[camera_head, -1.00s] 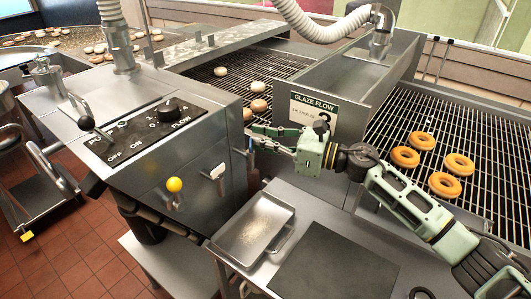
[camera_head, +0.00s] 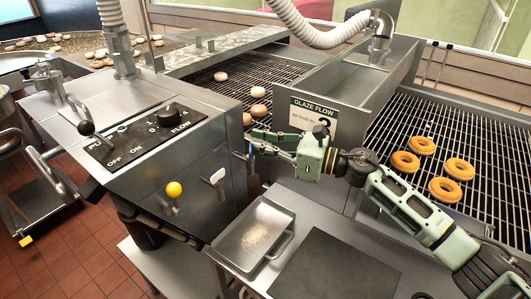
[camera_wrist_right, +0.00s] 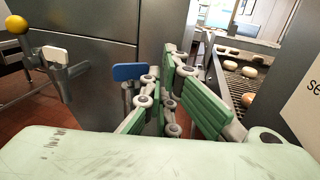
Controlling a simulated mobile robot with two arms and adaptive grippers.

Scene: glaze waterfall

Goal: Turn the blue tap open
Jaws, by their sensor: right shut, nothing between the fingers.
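The blue tap (camera_wrist_right: 128,72) shows in the right wrist view, with its flat blue handle on the metal machine wall just left of my right gripper (camera_wrist_right: 172,95). In the head view, only a small bluish sliver of it shows by the fingertips. My right gripper (camera_head: 256,141) is in front of the corner of the pump cabinet (camera_head: 190,165), with its fingers pointing left. The gripper is shut and empty, beside the tap. I cannot tell if it touches the tap. My left gripper is not in view.
A white tap (camera_head: 217,176) and a yellow knob (camera_head: 173,189) stick out of the cabinet left of the gripper. A metal tray (camera_head: 280,252) sits below. A glaze flow sign (camera_head: 312,116) is behind. Ring doughnuts (camera_head: 458,168) lie on the right conveyor.

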